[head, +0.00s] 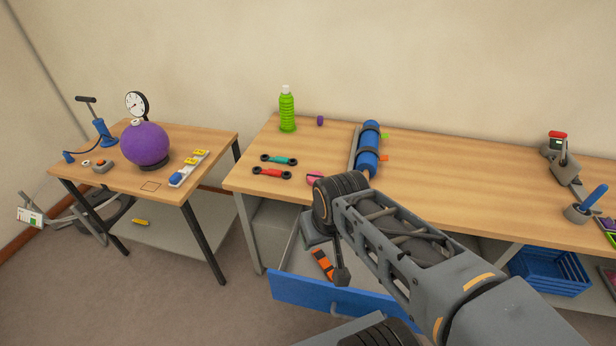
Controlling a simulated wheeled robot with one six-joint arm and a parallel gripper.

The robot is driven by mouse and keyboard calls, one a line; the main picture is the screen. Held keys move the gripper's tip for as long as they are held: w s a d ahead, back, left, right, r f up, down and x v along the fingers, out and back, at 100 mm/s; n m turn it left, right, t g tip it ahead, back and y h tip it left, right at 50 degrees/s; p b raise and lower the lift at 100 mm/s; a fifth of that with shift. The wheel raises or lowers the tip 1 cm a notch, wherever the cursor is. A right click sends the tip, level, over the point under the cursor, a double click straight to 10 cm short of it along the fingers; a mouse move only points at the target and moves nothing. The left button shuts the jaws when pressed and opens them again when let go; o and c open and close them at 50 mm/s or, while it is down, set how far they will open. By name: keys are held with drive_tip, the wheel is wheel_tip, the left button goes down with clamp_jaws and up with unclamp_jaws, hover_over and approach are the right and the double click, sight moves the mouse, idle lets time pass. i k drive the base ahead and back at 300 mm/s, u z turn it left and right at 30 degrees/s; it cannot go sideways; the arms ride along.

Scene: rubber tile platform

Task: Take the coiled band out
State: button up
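A blue-fronted drawer (330,298) under the long workbench is pulled open. An orange and black item (323,264) lies inside it; I cannot tell whether it is the coiled band. A small pink item (313,178) sits on the bench top, partly hidden behind my wrist. My arm reaches over the bench's front edge, and my gripper (341,274) points down over the open drawer, just right of the orange item. Its fingers are too small and dark to show whether they are open. My arm hides the right part of the drawer.
The bench (450,185) carries a green bottle (287,110), teal and red handles (277,160), and a blue roller (369,148). A side table (120,182) holds a purple ball (145,145) and a pump (103,130). A blue crate (548,270) stands under the bench at right.

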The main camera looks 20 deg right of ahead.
sight(312, 176)
drive_tip(key=u, duration=1.65)
drive_tip(key=i, duration=2.05)
drive_tip(key=z, duration=3.4)
drive_tip(key=i, duration=0.5)
drive_tip(key=z, duration=0.15)
